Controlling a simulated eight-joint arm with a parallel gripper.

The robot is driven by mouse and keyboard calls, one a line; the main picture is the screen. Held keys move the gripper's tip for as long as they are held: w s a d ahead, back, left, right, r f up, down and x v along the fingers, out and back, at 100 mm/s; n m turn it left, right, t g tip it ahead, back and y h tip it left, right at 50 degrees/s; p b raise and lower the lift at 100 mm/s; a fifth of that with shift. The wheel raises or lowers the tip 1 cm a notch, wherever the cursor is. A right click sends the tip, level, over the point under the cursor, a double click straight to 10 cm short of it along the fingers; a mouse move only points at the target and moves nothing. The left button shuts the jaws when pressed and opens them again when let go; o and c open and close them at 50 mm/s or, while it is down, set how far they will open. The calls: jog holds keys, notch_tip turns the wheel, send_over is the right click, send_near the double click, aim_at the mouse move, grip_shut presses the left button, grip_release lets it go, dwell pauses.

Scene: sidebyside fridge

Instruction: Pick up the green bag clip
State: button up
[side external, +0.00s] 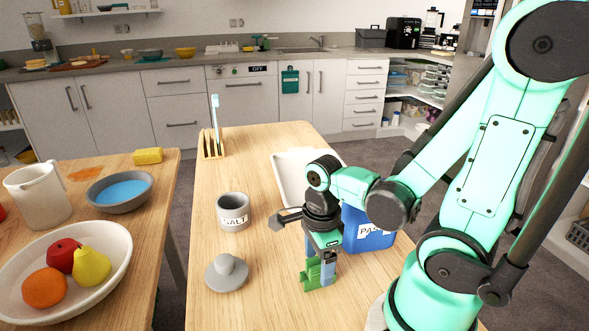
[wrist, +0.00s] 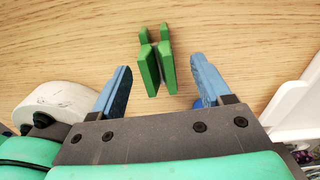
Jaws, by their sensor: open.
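The green bag clip (side external: 312,274) is on the wooden table, below my gripper in the side view. In the wrist view the green bag clip (wrist: 157,66) lies between and just beyond my two blue fingers, with clear gaps on both sides. My gripper (side external: 321,262) points down over the table, and its fingers are apart and empty. In the wrist view my gripper (wrist: 158,88) is spread wide around the clip's line, and I see no contact with it. In the side view one finger partly overlaps the clip.
A grey salt jar (side external: 233,212) and its grey lid (side external: 227,272) stand left of my gripper. A blue container (side external: 368,232) and a white tray (side external: 290,176) are close behind it. A wooden holder with a toothbrush (side external: 214,130) is at the far left. Bare table lies between.

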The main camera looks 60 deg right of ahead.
jog(key=shift+f, duration=0.5)
jog(key=shift+s, duration=0.1)
grip_shut()
jog(key=shift+r, duration=0.15)
